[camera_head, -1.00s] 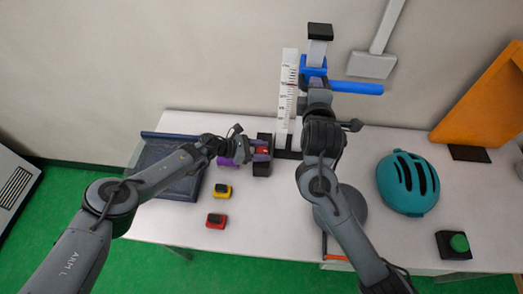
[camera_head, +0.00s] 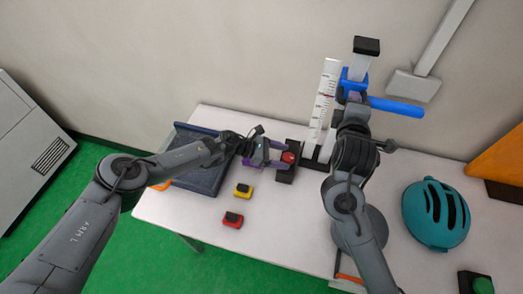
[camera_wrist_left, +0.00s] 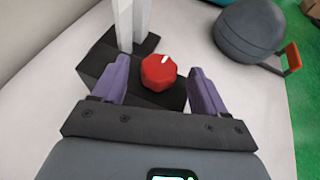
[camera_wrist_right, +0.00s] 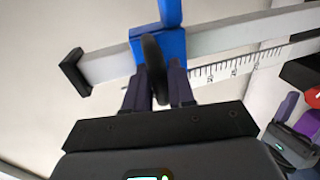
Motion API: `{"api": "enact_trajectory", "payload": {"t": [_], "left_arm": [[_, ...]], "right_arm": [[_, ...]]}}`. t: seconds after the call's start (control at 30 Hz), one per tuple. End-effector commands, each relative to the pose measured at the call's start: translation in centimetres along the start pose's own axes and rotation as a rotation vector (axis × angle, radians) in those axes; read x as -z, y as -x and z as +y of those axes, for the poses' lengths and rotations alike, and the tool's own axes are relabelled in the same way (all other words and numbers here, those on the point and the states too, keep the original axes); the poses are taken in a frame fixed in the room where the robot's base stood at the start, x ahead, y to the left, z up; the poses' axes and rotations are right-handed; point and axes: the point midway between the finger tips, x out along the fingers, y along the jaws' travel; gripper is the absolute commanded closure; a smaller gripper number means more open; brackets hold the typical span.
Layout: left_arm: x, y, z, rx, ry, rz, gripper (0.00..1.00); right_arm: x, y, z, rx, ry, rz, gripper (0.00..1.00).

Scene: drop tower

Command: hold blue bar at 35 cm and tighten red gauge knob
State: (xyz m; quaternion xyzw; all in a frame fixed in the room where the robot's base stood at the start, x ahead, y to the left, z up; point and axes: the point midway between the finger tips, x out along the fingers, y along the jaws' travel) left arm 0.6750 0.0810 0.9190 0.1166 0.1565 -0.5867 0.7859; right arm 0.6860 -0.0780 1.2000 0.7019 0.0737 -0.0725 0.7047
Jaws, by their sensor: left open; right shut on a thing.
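The blue bar (camera_head: 395,106) juts right from a blue collar (camera_head: 350,88) on the upright post beside the white scale (camera_head: 322,100). My right gripper (camera_wrist_right: 158,75) is shut on a dark rounded grip at the blue collar (camera_wrist_right: 160,47). The bar's exact height cannot be read. The red gauge knob (camera_wrist_left: 158,72), with a white mark, sits on a black block (camera_wrist_left: 135,88); it also shows in the head view (camera_head: 288,157). My left gripper (camera_wrist_left: 158,80) is open, its purple fingers on either side of the knob with visible gaps.
A yellow-and-black block (camera_head: 243,190) and a red-and-black block (camera_head: 233,220) lie on the white table near a dark blue tray (camera_head: 205,178). A teal helmet (camera_head: 436,213) and a green button (camera_head: 482,286) are at right. The table's front middle is clear.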

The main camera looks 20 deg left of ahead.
Motion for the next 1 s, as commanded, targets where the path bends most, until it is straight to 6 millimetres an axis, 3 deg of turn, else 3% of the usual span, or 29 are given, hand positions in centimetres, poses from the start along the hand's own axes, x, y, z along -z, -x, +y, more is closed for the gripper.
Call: {"api": "enact_trajectory", "payload": {"t": [0.1,0.4,0.6,0.93,0.97,1.0], "left_arm": [[0.0,2.6,0.2,-0.004,0.000,0.000,0.27],[0.0,7.3,0.1,-0.003,0.001,0.001,0.27],[0.0,8.7,0.0,-0.002,0.002,0.001,0.27],[0.0,9.0,0.0,-0.002,0.001,0.001,0.27],[0.0,8.9,0.0,-0.002,0.001,0.001,0.27],[0.0,8.9,0.0,-0.002,0.001,0.001,0.27]], "right_arm": [[0.0,0.1,0.2,-0.005,-0.001,0.000,1.00],[0.0,0.1,0.2,-0.005,-0.002,0.000,1.00],[0.0,0.1,0.2,-0.005,-0.002,0.000,1.00],[0.0,0.1,0.2,-0.005,-0.002,0.000,1.00],[0.0,0.1,0.2,-0.005,-0.002,0.000,0.73],[0.0,0.0,0.2,-0.004,-0.002,0.000,0.67]]}}
